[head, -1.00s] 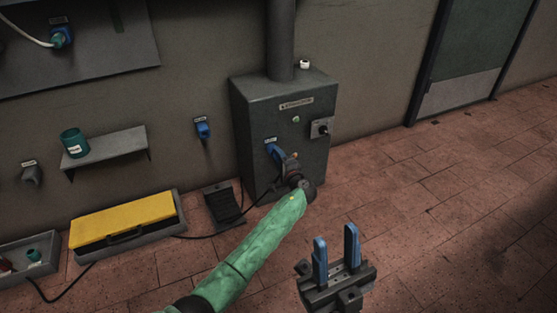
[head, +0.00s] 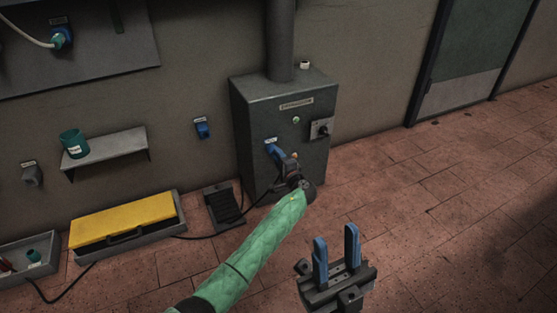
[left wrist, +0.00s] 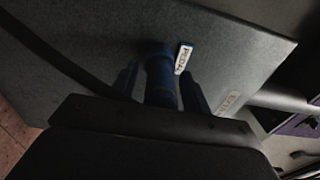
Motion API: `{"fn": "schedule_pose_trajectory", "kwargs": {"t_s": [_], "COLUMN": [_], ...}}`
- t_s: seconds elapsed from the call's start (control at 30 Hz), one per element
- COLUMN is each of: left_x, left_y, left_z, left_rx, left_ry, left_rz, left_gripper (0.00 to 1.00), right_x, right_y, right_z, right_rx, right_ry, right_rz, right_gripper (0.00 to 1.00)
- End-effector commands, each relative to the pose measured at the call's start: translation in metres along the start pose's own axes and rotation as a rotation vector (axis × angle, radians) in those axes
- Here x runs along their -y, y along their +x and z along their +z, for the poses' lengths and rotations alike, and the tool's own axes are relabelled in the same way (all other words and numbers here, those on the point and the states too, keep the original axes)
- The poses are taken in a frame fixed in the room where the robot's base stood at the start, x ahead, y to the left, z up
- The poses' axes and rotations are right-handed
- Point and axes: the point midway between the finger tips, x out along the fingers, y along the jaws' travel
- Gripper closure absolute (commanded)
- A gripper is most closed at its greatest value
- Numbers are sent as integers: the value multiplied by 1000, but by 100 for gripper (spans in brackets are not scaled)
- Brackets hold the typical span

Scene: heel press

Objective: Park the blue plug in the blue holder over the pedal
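The blue plug (left wrist: 160,78) sits at the front of the grey metal box, beside a small label reading roughly "PEDAL"; in the head view my left gripper partly covers the plug (head: 271,147). My left gripper (head: 281,158) is at the box front with its fingers on either side of the plug. In the left wrist view narrow gaps show between the fingers (left wrist: 161,88) and the plug, so it looks open. The blue holder (head: 203,128) is on the wall left of the box, above the black pedal (head: 224,205). My right gripper (head: 337,253) is open and empty over the floor.
The grey box (head: 285,115) carries a pipe and a switch (head: 321,128). A shelf (head: 112,150) with a teal cup (head: 74,143) is further left. A yellow-lidded case (head: 122,219) and a tray (head: 30,253) lie on the floor. A black cable (head: 200,237) runs near the pedal.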

Motion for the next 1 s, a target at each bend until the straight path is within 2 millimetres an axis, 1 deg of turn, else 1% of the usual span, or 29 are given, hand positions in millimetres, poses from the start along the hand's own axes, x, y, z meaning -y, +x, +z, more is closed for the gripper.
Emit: {"fn": "schedule_pose_trajectory", "kwargs": {"t_s": [0.03, 0.23, 0.47, 1.0], "left_x": [0, 0, 0, 0], "left_y": [0, 0, -1, -18], "left_z": [0, 0, 0, 0], "left_rx": [0, 0, 0, 0], "left_ry": [0, 0, 0, -1], "left_rz": [0, 0, 0, 1], "left_gripper": [61, 100, 100, 100], "right_x": [0, 0, 0, -1], "right_y": [0, 0, 2, 8], "right_z": [0, 0, 0, -1], "right_rx": [1, -1, -3, -3], "right_ry": [0, 0, -2, -2], "right_rz": [-1, 2, 8, 9], "right_gripper": [66, 66, 66, 66]}}
